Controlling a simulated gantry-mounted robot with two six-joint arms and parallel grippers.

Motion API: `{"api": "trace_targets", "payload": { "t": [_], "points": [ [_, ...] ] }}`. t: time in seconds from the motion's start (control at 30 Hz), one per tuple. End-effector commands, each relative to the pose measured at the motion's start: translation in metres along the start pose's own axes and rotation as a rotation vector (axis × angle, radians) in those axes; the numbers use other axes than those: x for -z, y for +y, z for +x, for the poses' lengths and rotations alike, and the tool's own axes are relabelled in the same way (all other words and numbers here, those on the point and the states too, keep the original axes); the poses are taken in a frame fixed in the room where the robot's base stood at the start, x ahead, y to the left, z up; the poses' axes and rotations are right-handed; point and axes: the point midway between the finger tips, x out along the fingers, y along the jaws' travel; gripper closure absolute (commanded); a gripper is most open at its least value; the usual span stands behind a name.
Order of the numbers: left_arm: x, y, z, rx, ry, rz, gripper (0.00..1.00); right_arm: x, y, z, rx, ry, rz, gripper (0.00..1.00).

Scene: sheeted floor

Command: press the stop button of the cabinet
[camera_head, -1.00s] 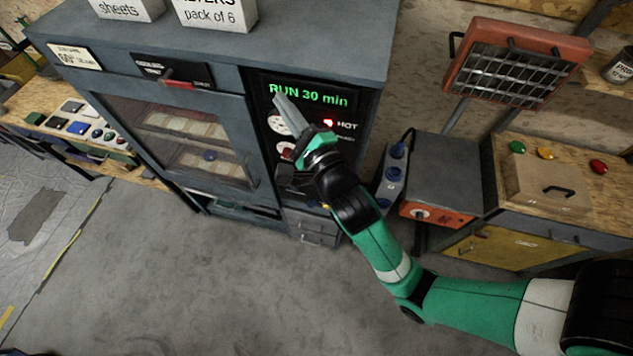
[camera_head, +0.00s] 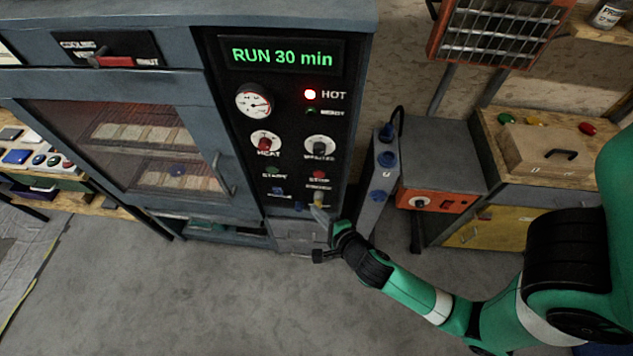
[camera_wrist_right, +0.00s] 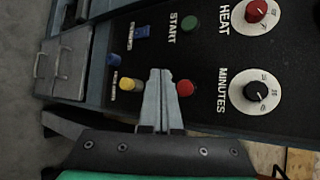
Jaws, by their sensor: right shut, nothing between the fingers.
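The cabinet (camera_head: 205,100) has a black control panel on its right side. Its display (camera_head: 283,56) reads RUN 30 min, and a red HOT lamp (camera_head: 310,94) is lit. The red stop button (camera_head: 319,175) is low on the panel, right of the green start button (camera_head: 272,171). My right gripper (camera_head: 320,214) is shut and empty, its tips just below the stop button. In the right wrist view the fingers (camera_wrist_right: 159,75) lie between the red stop button (camera_wrist_right: 185,88) and a yellow button (camera_wrist_right: 129,84); I cannot tell whether they touch the panel. My left gripper is out of view.
The heat knob (camera_head: 266,142) and minutes knob (camera_head: 320,147) sit above the buttons. Blue switches (camera_head: 278,193) are at lower left on the panel. A socket strip (camera_head: 383,172) stands close right of the cabinet. The floor (camera_head: 200,300) in front is clear.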

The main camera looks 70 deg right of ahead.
Motion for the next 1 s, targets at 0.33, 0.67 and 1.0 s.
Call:
{"api": "trace_targets", "payload": {
  "t": [0.33,0.67,1.0],
  "points": [
    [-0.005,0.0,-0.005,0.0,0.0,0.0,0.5,0.005,0.006,0.003,-0.001,0.006,0.001,1.0],
    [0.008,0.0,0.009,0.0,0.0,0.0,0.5,0.012,-0.007,0.014,-0.003,0.01,0.002,1.0],
    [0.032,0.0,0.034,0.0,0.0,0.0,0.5,0.038,-0.032,0.048,0.0,0.009,0.006,1.0]
  ]
}}
